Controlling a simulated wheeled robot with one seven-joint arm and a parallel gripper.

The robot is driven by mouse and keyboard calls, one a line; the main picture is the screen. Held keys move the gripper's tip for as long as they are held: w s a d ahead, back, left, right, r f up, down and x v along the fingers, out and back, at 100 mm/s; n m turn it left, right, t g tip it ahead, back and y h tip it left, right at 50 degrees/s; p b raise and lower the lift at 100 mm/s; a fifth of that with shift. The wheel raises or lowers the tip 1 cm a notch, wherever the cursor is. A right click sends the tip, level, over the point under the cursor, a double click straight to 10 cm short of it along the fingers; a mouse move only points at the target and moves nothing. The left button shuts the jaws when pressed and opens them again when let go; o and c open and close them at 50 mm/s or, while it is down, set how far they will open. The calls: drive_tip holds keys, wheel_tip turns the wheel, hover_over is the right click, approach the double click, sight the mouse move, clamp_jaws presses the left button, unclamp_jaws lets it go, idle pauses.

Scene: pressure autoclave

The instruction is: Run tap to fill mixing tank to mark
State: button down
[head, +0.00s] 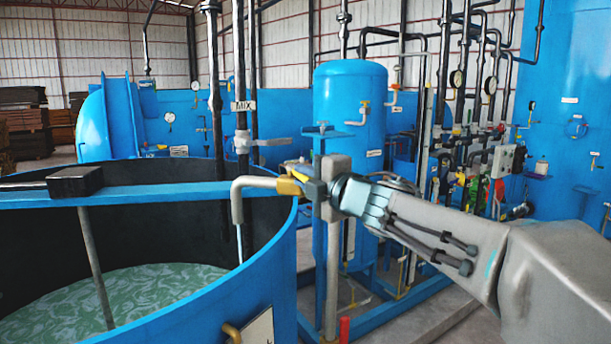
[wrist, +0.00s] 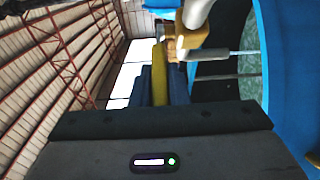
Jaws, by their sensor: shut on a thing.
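The blue mixing tank (head: 285,262) stands open at the lower left, with swirling green-white liquid (head: 150,292) well below its rim. The grey tap spout (head: 236,200) bends down over the tank's right side. A thin pale line below its mouth looks like running water. My gripper (head: 305,182) is shut on the yellow tap lever (head: 290,187). In the wrist view the yellow lever (wrist: 160,72) lies between the dark fingers (wrist: 165,88), and the tank rim (wrist: 280,80) is at right. I cannot make out a fill mark on the tank's inner wall.
A blue beam (head: 190,193) with a dark box (head: 75,180) and a stirrer shaft (head: 96,265) crosses the tank. A MIX sign (head: 244,106) hangs on a pipe behind. A blue vertical vessel (head: 350,105) and piping with valves stand beyond my arm.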

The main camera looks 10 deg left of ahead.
drive_tip(key=c, duration=1.4)
unclamp_jaws()
drive_tip(key=b+v, duration=0.2)
drive_tip(key=v, duration=1.1)
drive_tip(key=shift+s+d, duration=0.25)
